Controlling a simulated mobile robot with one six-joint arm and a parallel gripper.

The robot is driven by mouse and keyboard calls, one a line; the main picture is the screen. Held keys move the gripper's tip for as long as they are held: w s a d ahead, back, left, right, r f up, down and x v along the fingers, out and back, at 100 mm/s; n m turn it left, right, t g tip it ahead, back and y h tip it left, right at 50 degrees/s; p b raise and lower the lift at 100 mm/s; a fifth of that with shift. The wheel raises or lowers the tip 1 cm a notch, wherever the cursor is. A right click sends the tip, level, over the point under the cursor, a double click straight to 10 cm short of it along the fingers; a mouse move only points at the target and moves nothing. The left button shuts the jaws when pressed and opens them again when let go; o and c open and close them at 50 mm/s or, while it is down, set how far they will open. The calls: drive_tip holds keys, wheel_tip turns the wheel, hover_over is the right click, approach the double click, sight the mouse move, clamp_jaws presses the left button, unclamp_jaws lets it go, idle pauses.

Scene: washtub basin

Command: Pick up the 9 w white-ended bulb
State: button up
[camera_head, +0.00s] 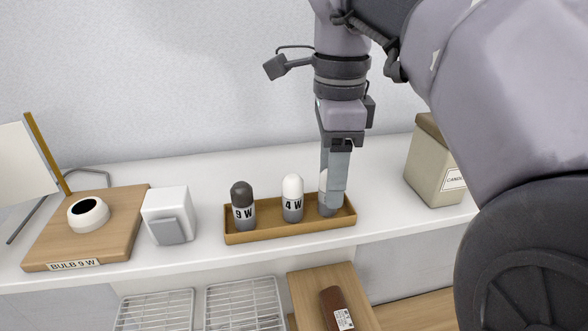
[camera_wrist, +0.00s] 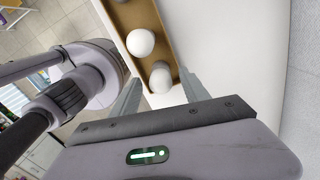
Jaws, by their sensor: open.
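A bulb with a white end (camera_head: 323,182) stands at the right end of a brown tray (camera_head: 290,233), largely hidden behind my gripper (camera_head: 335,200); its label cannot be read. In the wrist view this bulb's white top (camera_wrist: 160,80) lies between the two fingers of my open gripper (camera_wrist: 159,76); whether they touch it cannot be told. A white-ended bulb marked 4 W (camera_head: 292,190) stands in the middle of the tray; its white top also shows in the wrist view (camera_wrist: 140,42). A dark-ended bulb marked 9 W (camera_head: 243,200) stands at the left.
A wooden board labelled BULB 9 W (camera_head: 110,235) with a round white socket (camera_head: 88,214) lies at the left. A white box-like item (camera_head: 168,215) stands between board and tray. A beige canister (camera_head: 430,175) stands right. Wire racks (camera_head: 240,302) are below the front edge.

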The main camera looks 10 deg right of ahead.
drive_tip(key=shift+f, duration=0.95)
drive_tip(key=shift+w, duration=0.1)
clamp_jaws()
drive_tip(key=shift+r, duration=0.1)
